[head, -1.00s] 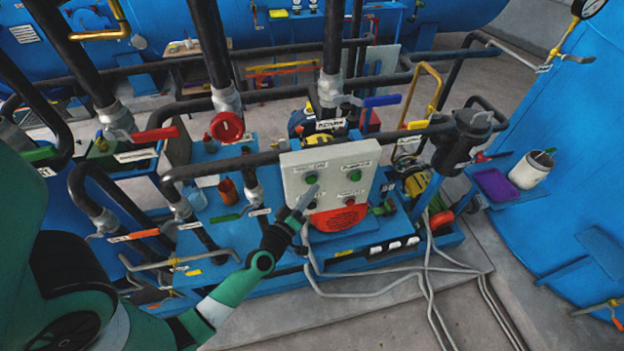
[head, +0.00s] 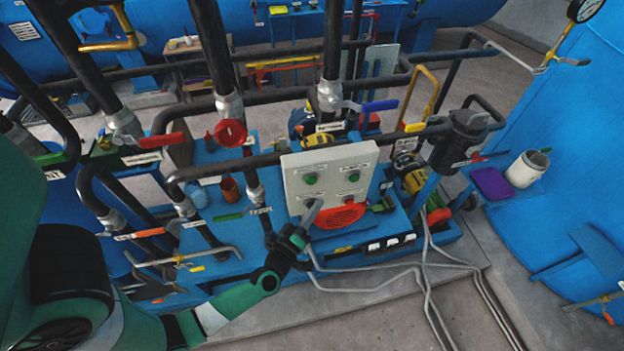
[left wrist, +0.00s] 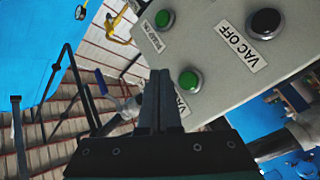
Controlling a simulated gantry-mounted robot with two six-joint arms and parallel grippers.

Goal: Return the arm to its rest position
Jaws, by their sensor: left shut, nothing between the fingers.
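My left gripper (head: 309,219) is shut and empty. In the head view its fingertips are just below the lower left part of the grey control panel (head: 328,165). In the left wrist view the shut fingers (left wrist: 160,95) point up in front of the panel (left wrist: 225,70). The panel carries two green buttons, one of them (left wrist: 190,82) right beside the fingertips in the picture, and a black button (left wrist: 265,22) beside a "VAC OFF" label. Whether the fingers touch the panel I cannot tell. My right gripper is not in view.
Black pipes with coloured valve handles, such as a red one (head: 163,139), crowd the left and back. A red round part (head: 340,214) sits under the panel. Grey cables (head: 420,268) run over the floor at the right. A blue tank (head: 570,170) stands at the far right.

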